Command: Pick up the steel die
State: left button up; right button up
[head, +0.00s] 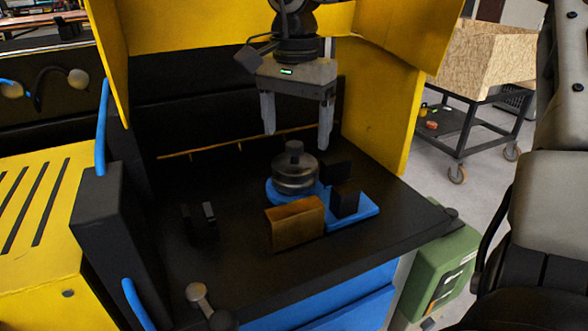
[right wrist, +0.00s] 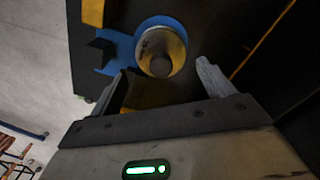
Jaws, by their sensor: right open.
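The steel die (head: 295,176) is a round grey metal piece with a narrower knob on top. It stands upright on a blue round base (head: 274,197) on the dark work surface. In the right wrist view the die (right wrist: 161,53) shows from above, ringed by the blue base (right wrist: 141,29). My right gripper (head: 297,140) is open and empty, pointing down above the die, with its fingers spread to either side of it and clear of it. In the right wrist view the die lies beyond the gap between the fingers (right wrist: 163,78). My left gripper is not in view.
A brown-yellow block (head: 295,222) stands just in front of the die, and a black block (head: 346,203) stands on the blue plate to its right. Dark surface is free at front left, beside small black uprights (head: 200,222).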

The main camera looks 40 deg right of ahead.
aim_at(294, 143)
jog(key=shift+f, duration=3.1)
jog(key=c, duration=1.2)
jog(key=shift+w+r, duration=0.1)
jog(key=shift+r, duration=0.05)
jog(key=shift+c, duration=1)
